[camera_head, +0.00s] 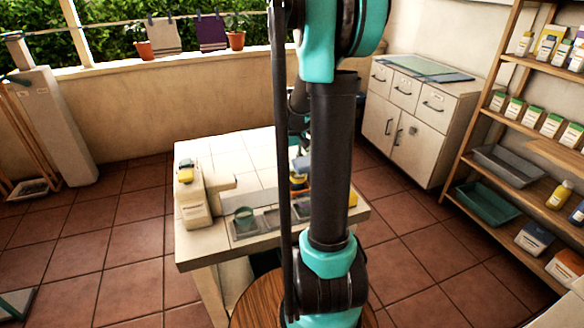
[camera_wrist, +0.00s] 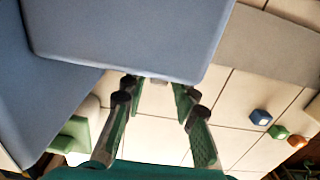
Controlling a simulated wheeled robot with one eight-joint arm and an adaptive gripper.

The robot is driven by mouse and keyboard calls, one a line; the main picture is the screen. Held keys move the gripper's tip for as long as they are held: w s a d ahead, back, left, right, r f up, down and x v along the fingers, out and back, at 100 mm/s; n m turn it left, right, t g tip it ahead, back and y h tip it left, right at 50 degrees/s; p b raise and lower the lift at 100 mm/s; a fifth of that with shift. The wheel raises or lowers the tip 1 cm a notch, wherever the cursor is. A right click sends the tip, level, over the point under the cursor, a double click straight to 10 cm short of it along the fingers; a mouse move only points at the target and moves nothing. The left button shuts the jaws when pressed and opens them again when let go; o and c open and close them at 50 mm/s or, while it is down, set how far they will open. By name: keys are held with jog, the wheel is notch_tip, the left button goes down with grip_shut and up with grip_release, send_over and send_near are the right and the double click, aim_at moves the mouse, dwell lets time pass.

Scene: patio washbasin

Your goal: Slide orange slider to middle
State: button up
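A small orange-red block (camera_wrist: 298,141), which may be the orange slider, is at the right edge of the wrist view. It is in a slanting row with a green block (camera_wrist: 279,132) and a blue block (camera_wrist: 261,117) on pale tiles. I cannot make out a track under it. My gripper (camera_wrist: 157,97) is open, its green-padded fingers apart with pale tiles seen between them. It is left of the blocks in the wrist view and not touching them.
A large blue-grey panel (camera_wrist: 125,35) fills the wrist view's upper left, close to the fingers. A cabinet (camera_head: 415,140) and loaded shelves (camera_head: 545,148) stand to the right.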

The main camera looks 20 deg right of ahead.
grip_shut()
jog(key=a, duration=1.1)
jog(key=shift+o, duration=2)
grip_release()
notch_tip(320, 180, up, 12)
